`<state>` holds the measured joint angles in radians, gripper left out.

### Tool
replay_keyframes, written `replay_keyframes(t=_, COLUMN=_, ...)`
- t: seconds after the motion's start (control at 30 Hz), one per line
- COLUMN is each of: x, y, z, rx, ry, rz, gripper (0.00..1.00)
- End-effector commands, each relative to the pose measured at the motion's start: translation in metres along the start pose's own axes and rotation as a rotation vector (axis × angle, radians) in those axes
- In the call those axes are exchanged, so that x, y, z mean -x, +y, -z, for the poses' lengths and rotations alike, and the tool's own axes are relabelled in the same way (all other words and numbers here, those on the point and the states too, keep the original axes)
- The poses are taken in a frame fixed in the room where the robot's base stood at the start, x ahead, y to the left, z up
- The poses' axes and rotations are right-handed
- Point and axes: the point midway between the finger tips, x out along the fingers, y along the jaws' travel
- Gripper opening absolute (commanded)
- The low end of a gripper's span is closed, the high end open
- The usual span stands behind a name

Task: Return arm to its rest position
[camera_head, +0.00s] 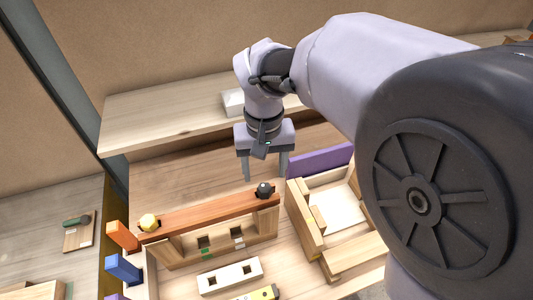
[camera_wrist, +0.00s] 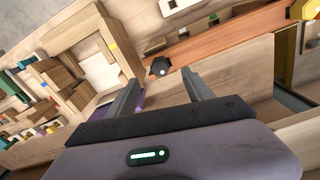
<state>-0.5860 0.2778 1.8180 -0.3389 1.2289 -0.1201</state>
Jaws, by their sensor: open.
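My gripper (camera_head: 265,168) hangs above the wooden workbench, pointing down, with its two fingers apart and nothing between them. In the wrist view my gripper (camera_wrist: 160,92) also shows open and empty. Just below it in the head view, a small dark faceted piece (camera_head: 264,189) sits on the right end of a reddish-brown bar (camera_head: 205,215). The dark piece also shows in the wrist view (camera_wrist: 161,67), beyond the fingertips. A yellow faceted piece (camera_head: 149,222) sits on the bar's left end. My arm covers much of the right side of the head view.
An open wooden box (camera_head: 305,222) stands right of the bar, with a purple strip (camera_head: 318,162) behind it. A raised shelf (camera_head: 170,113) with a white block (camera_head: 233,102) runs along the back. Orange (camera_head: 122,236) and blue (camera_head: 123,268) blocks stand at left.

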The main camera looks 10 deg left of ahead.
Motion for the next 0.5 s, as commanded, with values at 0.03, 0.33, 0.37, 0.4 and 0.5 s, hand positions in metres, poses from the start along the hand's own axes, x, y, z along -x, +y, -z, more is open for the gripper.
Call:
replay_keyframes(t=0.03, x=0.013, y=0.000, z=0.001, rx=0.001, ry=0.005, rz=0.000, gripper=0.60)
replay_keyframes(t=0.33, x=0.052, y=0.000, z=0.000, rx=0.000, ry=-0.001, rz=-0.001, gripper=0.60)
replay_keyframes(t=0.37, x=0.052, y=0.000, z=0.000, rx=0.000, ry=-0.001, rz=-0.001, gripper=0.60)
replay_keyframes(t=0.4, x=0.052, y=0.000, z=0.000, rx=0.000, ry=-0.002, rz=-0.001, gripper=0.60)
replay_keyframes(t=0.5, x=0.052, y=0.000, z=0.000, rx=0.000, ry=-0.001, rz=-0.001, gripper=0.60)
